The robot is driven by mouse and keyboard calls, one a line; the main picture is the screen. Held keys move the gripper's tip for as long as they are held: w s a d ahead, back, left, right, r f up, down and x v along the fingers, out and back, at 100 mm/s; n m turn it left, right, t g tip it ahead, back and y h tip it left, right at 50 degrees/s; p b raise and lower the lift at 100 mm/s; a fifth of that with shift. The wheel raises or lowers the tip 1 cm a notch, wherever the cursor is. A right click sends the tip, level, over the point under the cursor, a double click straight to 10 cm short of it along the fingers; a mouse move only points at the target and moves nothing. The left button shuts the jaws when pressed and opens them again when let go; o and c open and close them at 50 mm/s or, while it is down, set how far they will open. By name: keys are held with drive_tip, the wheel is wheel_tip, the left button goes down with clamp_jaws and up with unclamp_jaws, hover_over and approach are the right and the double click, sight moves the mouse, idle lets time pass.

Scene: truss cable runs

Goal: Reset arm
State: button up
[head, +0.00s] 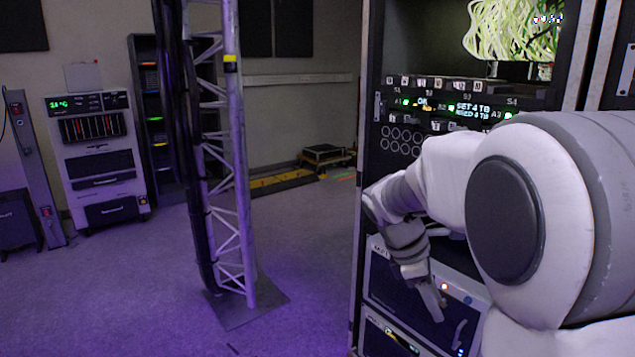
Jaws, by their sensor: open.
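My arm (520,205) reaches in from the right and bends down in front of an equipment rack. My gripper (436,302) points downward at its end, before a grey rack panel (388,285) with small lights. The fingers look small from here and the space between them is hard to see. No object shows in the gripper. My arm hides part of the rack's middle and right side.
The black rack (368,150) with lit displays and a row of round ports stands close on the right. A truss (240,150) with black cables (190,170) stands on a floor plate (262,308) left of centre. A white cabinet (97,160) stands far left. Open floor (130,285) lies between.

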drive_tip(key=s+a+r+m+t+y, duration=0.3)
drive_tip(key=s+a+m, duration=0.1)
drive_tip(key=s+m, duration=0.5)
drive_tip(key=s+a+r+m+t+y, duration=0.25)
drive_tip(key=s+m, duration=0.35)
drive_tip(key=s, duration=0.6)
wheel_tip(320, 180, up, 21)
drive_tip(key=p, duration=2.1)
drive_tip(key=shift+w+a, duration=0.25)
drive_tip(key=shift+f, duration=0.15)
drive_tip(key=shift+c, duration=1.2)
